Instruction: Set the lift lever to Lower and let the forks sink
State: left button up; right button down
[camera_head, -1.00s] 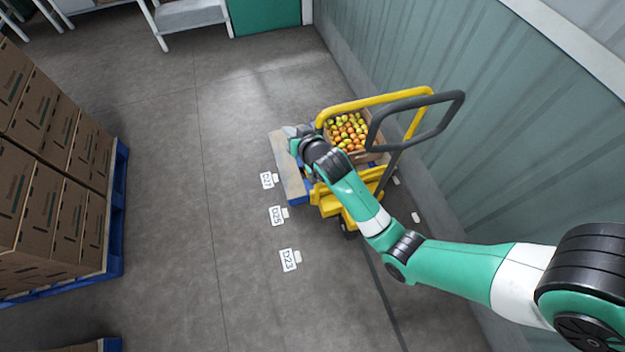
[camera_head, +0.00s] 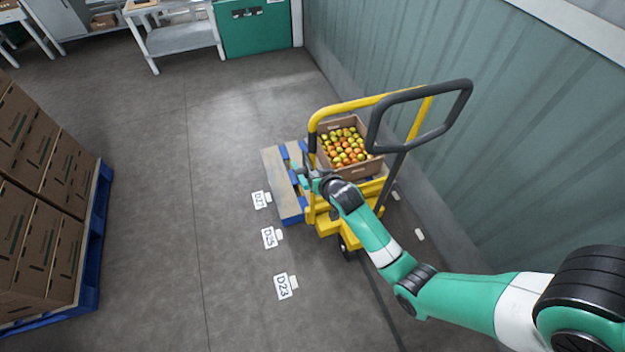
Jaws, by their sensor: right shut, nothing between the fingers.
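A yellow pallet truck (camera_head: 325,222) with a dark looped handle (camera_head: 463,112) stands beside the wall. My right gripper (camera_head: 300,171) is shut and empty, over the pallet just left of the crate and the truck's yellow frame. I cannot make out the lift lever; it may be hidden or too small. The forks are hidden under the pallet. My left gripper is out of view.
Stacked brown cartons (camera_head: 35,215) stand on a blue pallet (camera_head: 92,245) at the left. A corrugated wall (camera_head: 440,60) closes the right side.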

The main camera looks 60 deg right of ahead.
jog(key=w+d+f+b, duration=0.1)
jog(key=f+b, duration=0.1)
jog(key=w+d+f+b, duration=0.1)
jog(key=w+f+b, duration=0.1)
jog(key=f, duration=0.1)
jog(key=w+f+b, duration=0.1)
jog(key=f+b, duration=0.1)
jog(key=f, duration=0.1)
jog(key=shift+w+d+f+b, duration=0.1)
jog(key=shift+w+d+b, duration=0.2)
jog(key=shift+d, duration=0.1)
jog(key=shift+s+a+f, duration=0.1)
jog(key=shift+a+f, duration=0.15)
jog(key=shift+f, duration=0.05)
jog(key=shift+d, duration=0.1)
